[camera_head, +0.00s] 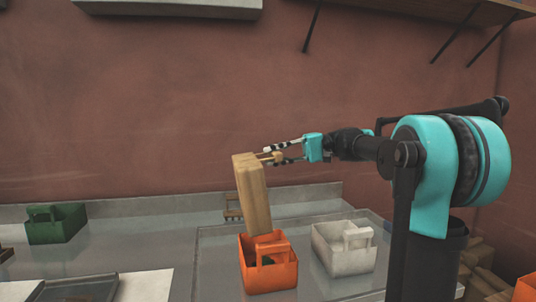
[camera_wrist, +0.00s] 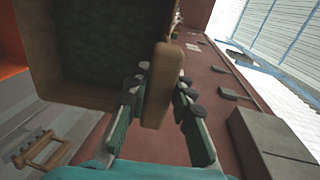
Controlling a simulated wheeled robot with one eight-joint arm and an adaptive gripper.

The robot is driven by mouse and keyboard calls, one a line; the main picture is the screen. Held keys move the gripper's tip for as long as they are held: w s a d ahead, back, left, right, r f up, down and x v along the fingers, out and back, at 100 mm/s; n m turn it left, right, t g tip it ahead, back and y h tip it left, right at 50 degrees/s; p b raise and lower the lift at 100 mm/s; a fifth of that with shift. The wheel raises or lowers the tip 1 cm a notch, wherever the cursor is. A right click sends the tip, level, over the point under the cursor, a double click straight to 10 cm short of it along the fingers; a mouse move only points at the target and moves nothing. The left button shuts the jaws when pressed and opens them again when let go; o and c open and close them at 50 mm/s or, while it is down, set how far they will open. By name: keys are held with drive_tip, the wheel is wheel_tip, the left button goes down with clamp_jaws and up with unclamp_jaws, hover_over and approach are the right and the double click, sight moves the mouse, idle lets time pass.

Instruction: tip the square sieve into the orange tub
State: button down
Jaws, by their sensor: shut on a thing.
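My gripper (camera_head: 284,153) is shut on the handle of the square sieve (camera_head: 252,195), a light wooden box-shaped frame. The sieve is tilted steeply, nearly on its side, and hangs over the orange tub (camera_head: 268,279). In the head view its lower end is at the tub's back rim; I cannot tell whether it touches. In the wrist view the fingers (camera_wrist: 158,92) close on the wooden handle, and the sieve's dark inside (camera_wrist: 95,45) faces the camera. A bit of the orange tub (camera_wrist: 10,50) shows at the left edge. Something dark green shows inside the tub.
A white tub (camera_head: 330,255) stands right of the orange tub. A green tub (camera_head: 52,226) is at the far left. A small wooden rack (camera_head: 232,208) stands behind, by the wall. A dark tray (camera_head: 78,290) lies at the front left. The counter between is clear.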

drive_tip(key=d, duration=0.1)
drive_tip(key=d+f+y, duration=0.1)
drive_tip(key=shift+w+d+f+y, duration=0.2)
drive_tip(key=shift+w+d+y, duration=0.1)
drive_tip(key=shift+w+d, duration=0.05)
